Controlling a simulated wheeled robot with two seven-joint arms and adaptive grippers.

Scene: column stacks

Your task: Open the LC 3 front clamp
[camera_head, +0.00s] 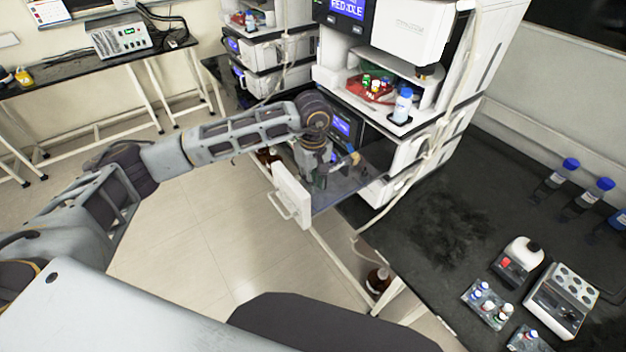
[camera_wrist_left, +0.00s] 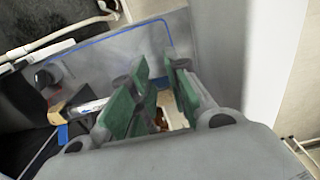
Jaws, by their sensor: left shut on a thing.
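My left gripper (camera_head: 320,178) is inside the pulled-out drawer of the nearer column stack, behind its white front panel (camera_head: 291,196). In the left wrist view, the green pads of the gripper (camera_wrist_left: 158,103) stand close around a small part that they mostly hide. I cannot see its shape, nor whether the clamp is open. A column (camera_wrist_left: 84,108) with a white body, a tan end and a blue end lies beside the fingers. Its tan end also shows in the head view (camera_head: 353,157). No LC 3 label is readable. My right gripper is not in view.
The stack's upper unit (camera_head: 415,35) rises just behind the drawer. A dark bench (camera_head: 440,215) at right carries blue-capped bottles (camera_head: 556,176), vial trays (camera_head: 488,303) and a small device (camera_head: 560,300). A brown bottle (camera_head: 377,281) stands below. The floor (camera_head: 215,235) in front is clear.

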